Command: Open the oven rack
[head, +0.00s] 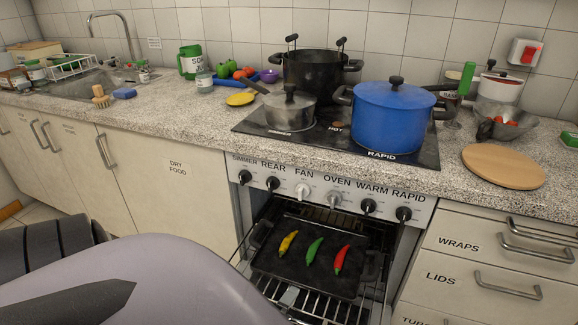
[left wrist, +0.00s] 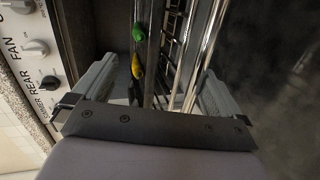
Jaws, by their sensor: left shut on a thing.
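The oven rack (head: 312,298) is a set of shiny metal bars in the open oven below the stove knobs. It bears a dark tray (head: 275,262) with a yellow, a green and a red pepper. In the left wrist view the rack's bars (left wrist: 196,62) run between the two fingers of my left gripper (left wrist: 160,72), which is shut on the rack. The green and yellow peppers also show there. In the head view my own left arm hides that gripper and the rack's front left part. My right gripper is not in view.
Above the oven, a row of knobs (head: 303,191) lines the front panel. A blue pot (head: 388,120), a steel pot and a black pot stand on the hob. Drawers (head: 480,275) flank the oven on the right. Cabinets (head: 165,190) stand on the left.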

